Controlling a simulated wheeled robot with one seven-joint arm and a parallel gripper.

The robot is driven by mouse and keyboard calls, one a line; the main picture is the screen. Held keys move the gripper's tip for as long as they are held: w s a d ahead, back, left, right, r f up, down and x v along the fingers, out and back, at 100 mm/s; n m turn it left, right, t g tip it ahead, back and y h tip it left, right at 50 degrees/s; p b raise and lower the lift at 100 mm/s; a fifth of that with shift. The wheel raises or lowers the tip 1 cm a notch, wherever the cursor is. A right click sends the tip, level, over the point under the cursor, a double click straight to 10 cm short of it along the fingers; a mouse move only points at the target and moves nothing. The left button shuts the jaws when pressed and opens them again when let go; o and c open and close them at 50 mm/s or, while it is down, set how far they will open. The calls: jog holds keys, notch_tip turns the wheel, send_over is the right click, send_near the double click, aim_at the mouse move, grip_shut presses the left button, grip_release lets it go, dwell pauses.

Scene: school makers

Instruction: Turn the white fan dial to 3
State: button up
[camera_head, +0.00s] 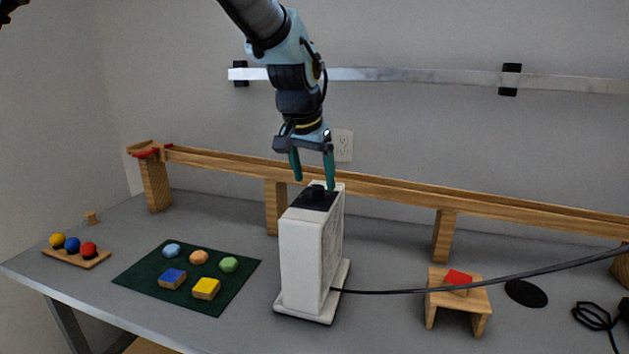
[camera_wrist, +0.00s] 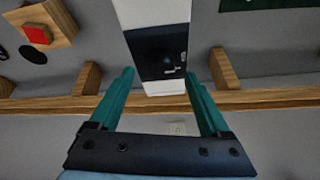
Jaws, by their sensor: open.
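The white fan (camera_head: 302,255) stands upright on its base on the grey table, with a black panel on its top. The black dial (camera_head: 316,190) sits on that panel. My gripper (camera_head: 313,184) is open and points down, with its green fingertips close above the fan's top around the dial. In the wrist view, the open fingers (camera_wrist: 158,80) lie on either side of the black top panel (camera_wrist: 158,50) of the white fan (camera_wrist: 150,12). The dial's setting and any contact with it cannot be made out.
A wooden ramp (camera_head: 385,188) runs behind the fan. A green mat (camera_head: 187,275) with several coloured blocks lies left, beyond it a tray (camera_head: 77,258) of balls. A small wooden stand (camera_head: 457,298) and a black cable (camera_head: 480,282) are at right.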

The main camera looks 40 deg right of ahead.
aim_at(316, 192)
jog(key=shift+x, duration=1.4)
jog(key=shift+c, duration=0.3)
grip_shut()
